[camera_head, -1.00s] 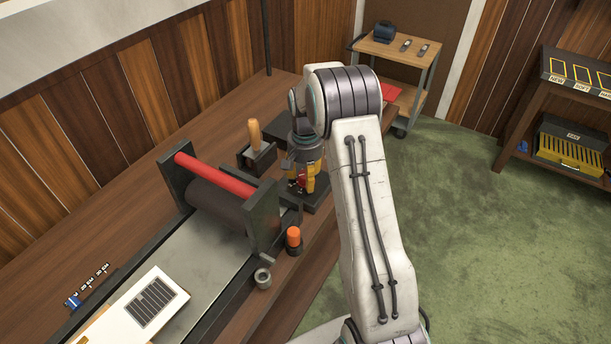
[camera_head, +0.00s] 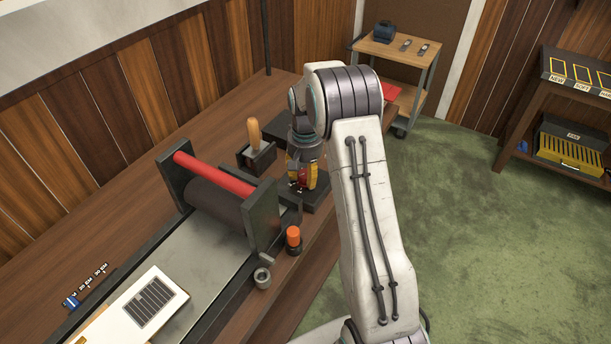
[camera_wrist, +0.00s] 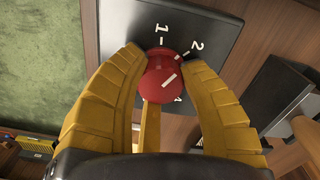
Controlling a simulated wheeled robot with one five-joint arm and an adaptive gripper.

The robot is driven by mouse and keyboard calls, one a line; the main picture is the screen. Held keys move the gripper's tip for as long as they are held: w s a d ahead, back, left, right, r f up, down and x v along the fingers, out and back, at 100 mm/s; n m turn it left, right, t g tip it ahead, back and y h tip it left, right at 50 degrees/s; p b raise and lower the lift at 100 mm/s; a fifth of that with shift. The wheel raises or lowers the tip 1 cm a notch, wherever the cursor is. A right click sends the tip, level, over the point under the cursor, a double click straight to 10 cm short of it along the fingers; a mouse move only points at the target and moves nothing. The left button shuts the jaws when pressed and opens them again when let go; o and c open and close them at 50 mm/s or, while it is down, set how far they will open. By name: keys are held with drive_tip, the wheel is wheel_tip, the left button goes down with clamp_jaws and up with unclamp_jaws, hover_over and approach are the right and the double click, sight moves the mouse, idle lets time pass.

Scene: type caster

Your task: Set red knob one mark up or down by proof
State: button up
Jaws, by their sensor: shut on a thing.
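The red knob (camera_wrist: 168,72) stands on a dark dial plate (camera_wrist: 205,28) with white numbers; 1 and 2 are readable and another is partly hidden. The white line on the knob runs toward the upper right, roughly in line with the mark by the 2. My gripper (camera_wrist: 160,60) is shut on the red knob, with yellow fingers on both sides of it. In the head view my gripper (camera_head: 303,178) points down at the dark plate; the knob is mostly hidden there. A white proof sheet (camera_head: 115,325) with a dark striped block lies on the press bed.
The press with a red bar (camera_head: 215,174) stands left of my gripper. A wooden-handled tool in a dark holder (camera_head: 257,158) is close by. An orange-topped item (camera_head: 293,237) and a small grey cup (camera_head: 262,278) stand in front. Green floor lies right.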

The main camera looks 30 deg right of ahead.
sight(306, 173)
drive_tip(key=n, duration=0.4)
drive_tip(key=shift+s+f+b, duration=0.15)
drive_tip(key=shift+f+b, duration=0.05)
drive_tip(key=shift+b, duration=0.2)
drive_tip(key=shift+n, duration=1.7)
drive_tip(key=shift+s+n, duration=0.1)
drive_tip(key=shift+n, duration=0.2)
drive_tip(key=o, duration=1.2)
drive_tip(key=shift+r, duration=0.1)
drive_tip(key=shift+w+r, duration=0.25)
drive_tip(key=shift+r, duration=0.25)
wheel_tip(306, 173, up, 11)
